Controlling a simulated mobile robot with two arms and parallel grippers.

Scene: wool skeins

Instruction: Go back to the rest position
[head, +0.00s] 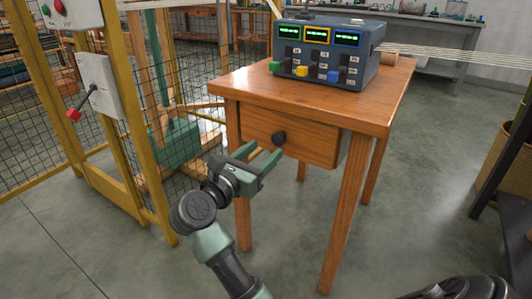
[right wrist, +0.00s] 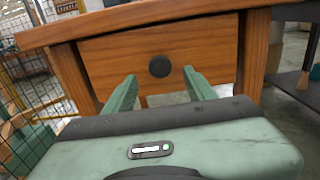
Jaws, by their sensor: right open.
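My right gripper (head: 262,154) is open and empty in front of the small wooden table. Its two green fingers point at the drawer (head: 312,145) under the tabletop. In the right wrist view the drawer's round dark knob (right wrist: 159,67) shows just beyond and between the fingertips, with nothing held. The knob also shows in the head view (head: 279,138). The drawer looks shut or nearly so; I cannot tell exactly. My left gripper is not in view.
A grey box (head: 328,75) with three lit displays and coloured levers stands on the wooden table (head: 232,84). A yellow-framed mesh fence (head: 131,125) with a red-handled switch box (head: 99,85) is at the left. A dark stand (head: 497,170) is at the right. Grey floor between is clear.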

